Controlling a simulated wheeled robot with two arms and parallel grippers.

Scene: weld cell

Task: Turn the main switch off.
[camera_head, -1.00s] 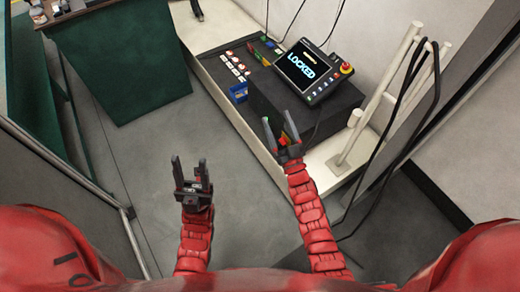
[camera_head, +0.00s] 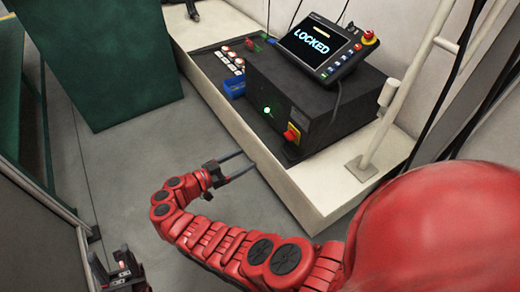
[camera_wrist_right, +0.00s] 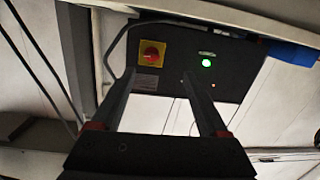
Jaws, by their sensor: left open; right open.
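The main switch is a red rotary knob on a yellow plate (camera_head: 292,134), on the front of a black box (camera_head: 340,105). In the right wrist view the switch (camera_wrist_right: 151,53) is just beyond the fingertips, towards the left finger. Its handle angle is hard to read. My right gripper (camera_head: 249,160) is open and empty, apart from the box, in front of it and left of the switch. Its two fingers (camera_wrist_right: 158,76) also show in the wrist view. My left gripper (camera_head: 110,253) is open and empty at the lower left, far from the box.
A green light (camera_head: 267,110) glows on the box front; a small red light (camera_wrist_right: 213,85) shows near it. A pendant reading LOCKED (camera_head: 318,45) lies on top. A blue bin (camera_head: 235,87) stands beside the box. A white post (camera_head: 405,90) rises at right. The floor in front is clear.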

